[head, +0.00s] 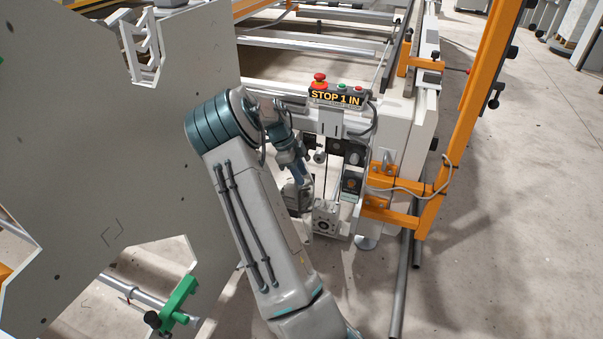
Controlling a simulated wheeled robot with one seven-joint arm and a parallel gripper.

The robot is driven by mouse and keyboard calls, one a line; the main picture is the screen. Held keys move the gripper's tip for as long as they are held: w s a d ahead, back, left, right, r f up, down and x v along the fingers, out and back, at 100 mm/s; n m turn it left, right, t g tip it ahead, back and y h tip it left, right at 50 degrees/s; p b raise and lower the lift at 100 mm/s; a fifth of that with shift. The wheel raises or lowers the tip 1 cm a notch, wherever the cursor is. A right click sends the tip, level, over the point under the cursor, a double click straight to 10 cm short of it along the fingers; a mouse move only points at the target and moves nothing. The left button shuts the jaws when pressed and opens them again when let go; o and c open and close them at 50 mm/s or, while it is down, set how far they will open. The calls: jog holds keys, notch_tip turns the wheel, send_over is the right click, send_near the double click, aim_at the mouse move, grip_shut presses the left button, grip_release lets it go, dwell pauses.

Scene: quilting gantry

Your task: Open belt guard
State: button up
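My arm reaches forward and down between a large grey plate and the gantry's white end frame. My gripper (299,198) is at its far end, low beside the gantry's drive parts. It is small and partly covered by my own arm, so I cannot see whether its fingers are apart or hold anything. A grey block with a round face (326,218) sits just right of and below it. I cannot tell whether they touch. No part is clearly recognisable as the belt guard. Dark pulley-like parts (350,152) show behind, up and to the right.
The large grey plate (110,150) fills the left side close to my arm. A control box with a red stop button (319,80) is above the gripper. An orange post (466,120) and a floor rail (404,275) stand to the right. Concrete floor (520,230) beyond is clear.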

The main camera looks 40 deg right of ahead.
jog(key=s+p+v, duration=0.1)
jog(key=p+v, duration=0.9)
jog(key=v, duration=0.4)
jog(key=shift+a, duration=0.4)
dwell(0.4)
dwell(0.3)
